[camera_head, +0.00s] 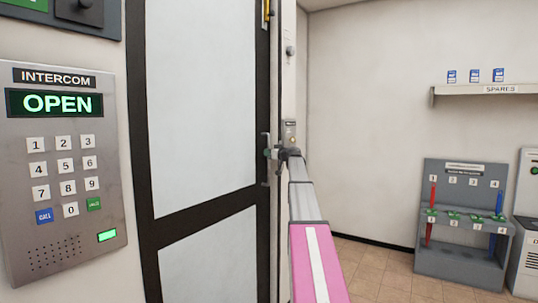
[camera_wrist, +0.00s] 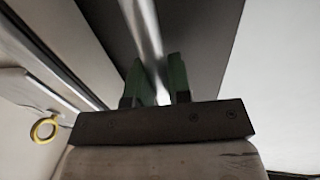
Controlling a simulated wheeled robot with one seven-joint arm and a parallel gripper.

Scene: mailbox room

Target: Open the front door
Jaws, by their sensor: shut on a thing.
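The front door (camera_head: 203,95) has pale panels in a black frame and fills the left-centre of the head view. Its upright metal handle (camera_head: 265,150) is at the door's right edge. In the wrist view the handle is a shiny bar (camera_wrist: 148,35) running between my green fingertips. My gripper (camera_head: 271,153) is at the handle, at the end of my outstretched arm; in the wrist view its fingers (camera_wrist: 157,78) are closed around the bar. I cannot tell whether the door stands slightly ajar. The intercom (camera_head: 65,150) left of the door reads "OPEN" in green.
A yellow ring (camera_wrist: 43,130) hangs left of the gripper in the wrist view. A grey rack (camera_head: 463,225) with red and blue rods stands at the right, under a "SPARES" shelf (camera_head: 485,91) with small blue boxes. Tiled floor (camera_head: 375,268) is clear before the rack.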

